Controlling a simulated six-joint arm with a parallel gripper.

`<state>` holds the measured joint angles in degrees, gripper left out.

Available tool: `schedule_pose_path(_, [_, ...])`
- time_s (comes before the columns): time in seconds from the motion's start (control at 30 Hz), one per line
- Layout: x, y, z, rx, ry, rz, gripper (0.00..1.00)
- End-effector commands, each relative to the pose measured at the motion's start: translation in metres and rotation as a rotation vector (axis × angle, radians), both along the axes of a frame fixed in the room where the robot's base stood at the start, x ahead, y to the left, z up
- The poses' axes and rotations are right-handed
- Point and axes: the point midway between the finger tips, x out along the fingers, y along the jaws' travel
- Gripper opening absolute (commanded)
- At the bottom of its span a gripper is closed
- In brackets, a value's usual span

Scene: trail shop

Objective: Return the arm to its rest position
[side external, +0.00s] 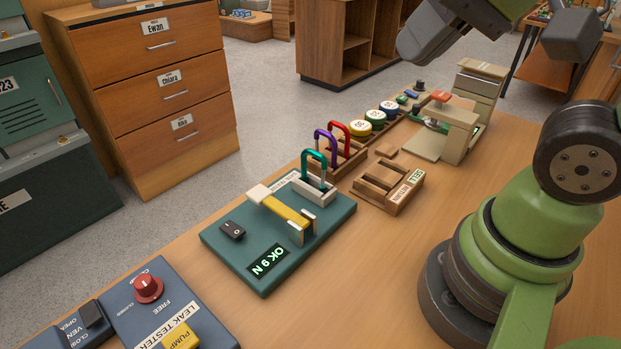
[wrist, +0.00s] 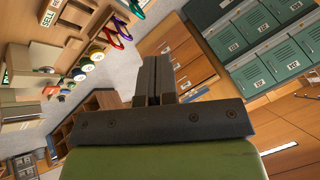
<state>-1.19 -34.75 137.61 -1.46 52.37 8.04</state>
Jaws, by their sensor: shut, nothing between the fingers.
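My gripper (wrist: 157,72) shows in the wrist view with its two dark fingers pressed together and nothing between them. It is up in the air, apart from the bench and everything on it. In the side view my green and grey arm rises from its base at the right. Its upper part runs out of the top of the picture, and the fingertips cannot be made out there.
A teal tester (side external: 320,237) reading "OK 9 N" stands on the wooden bench (side external: 350,315), with carabiners in a rack (side external: 345,160) behind it. A leak tester (side external: 190,290) is at the front left. A drawer cabinet (side external: 150,95) and lockers (wrist: 265,45) stand beyond. The bench before my base is clear.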

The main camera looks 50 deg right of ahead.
Motion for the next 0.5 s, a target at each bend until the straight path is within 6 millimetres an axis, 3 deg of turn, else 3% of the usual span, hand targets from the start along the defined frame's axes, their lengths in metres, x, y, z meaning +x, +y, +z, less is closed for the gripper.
schedule_pose_path(0.2, [-0.021, -0.001, -0.005, -0.057, -0.078, 0.084, 0.00])
schedule_pose_path(0.5, [-0.022, -0.001, -0.006, -0.060, -0.080, 0.091, 0.00])
